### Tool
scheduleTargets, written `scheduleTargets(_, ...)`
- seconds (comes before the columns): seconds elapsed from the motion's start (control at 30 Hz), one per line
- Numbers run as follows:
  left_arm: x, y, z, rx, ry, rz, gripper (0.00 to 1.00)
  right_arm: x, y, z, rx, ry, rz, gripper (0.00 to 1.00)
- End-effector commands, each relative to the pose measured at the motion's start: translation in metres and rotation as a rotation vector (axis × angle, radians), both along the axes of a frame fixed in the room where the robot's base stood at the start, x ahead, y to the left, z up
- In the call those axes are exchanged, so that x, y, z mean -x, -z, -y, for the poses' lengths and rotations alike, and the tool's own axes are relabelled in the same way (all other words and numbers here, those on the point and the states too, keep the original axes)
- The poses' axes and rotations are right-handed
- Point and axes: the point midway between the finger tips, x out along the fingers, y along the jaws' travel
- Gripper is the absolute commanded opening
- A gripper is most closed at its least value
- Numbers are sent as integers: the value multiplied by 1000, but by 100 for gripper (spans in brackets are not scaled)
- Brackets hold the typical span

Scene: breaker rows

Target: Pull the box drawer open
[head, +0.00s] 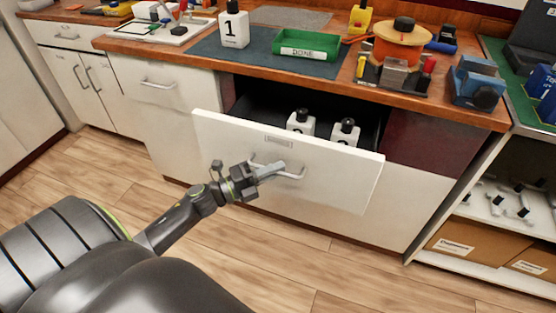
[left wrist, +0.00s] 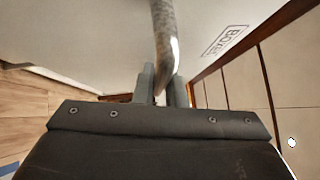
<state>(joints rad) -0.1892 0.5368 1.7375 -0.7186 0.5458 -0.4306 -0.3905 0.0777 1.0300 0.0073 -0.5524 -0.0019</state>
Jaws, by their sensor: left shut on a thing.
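The box drawer (head: 330,178) is a white drawer under the wooden counter, pulled well out from the cabinet. Its label reads "BOXES" or similar in the left wrist view (left wrist: 224,41), partly unclear. Two white bottle-like boxes with black tops, one on the left (head: 300,122) and one on the right (head: 345,132), stand inside it. My left gripper (head: 270,171) is at the drawer's bar handle (head: 290,173), shut on it. In the left wrist view the handle (left wrist: 164,40) runs between the fingers (left wrist: 162,85). My right gripper is in neither view.
The counter holds a box marked 1 (head: 233,30), a green DONE tray (head: 306,45), an orange spool (head: 400,42) and a blue device (head: 477,82). An open shelf with cartons (head: 466,245) stands at right. Wooden floor (head: 300,260) before the drawer is clear.

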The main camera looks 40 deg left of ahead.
Motion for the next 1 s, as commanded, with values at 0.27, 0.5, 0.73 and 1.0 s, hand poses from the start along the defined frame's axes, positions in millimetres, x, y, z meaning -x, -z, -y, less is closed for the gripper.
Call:
scheduleTargets(0.27, 35, 0, 8, 1, -1, -2, 0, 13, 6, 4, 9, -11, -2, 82)
scheduleTargets(0.5, 52, 0, 12, 1, -1, -2, 0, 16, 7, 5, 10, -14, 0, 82)
scheduleTargets(0.73, 56, 0, 13, -1, -1, 1, 0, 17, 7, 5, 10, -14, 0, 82)
scheduleTargets(1.0, 56, 0, 13, -1, -1, 1, 0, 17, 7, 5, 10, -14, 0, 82)
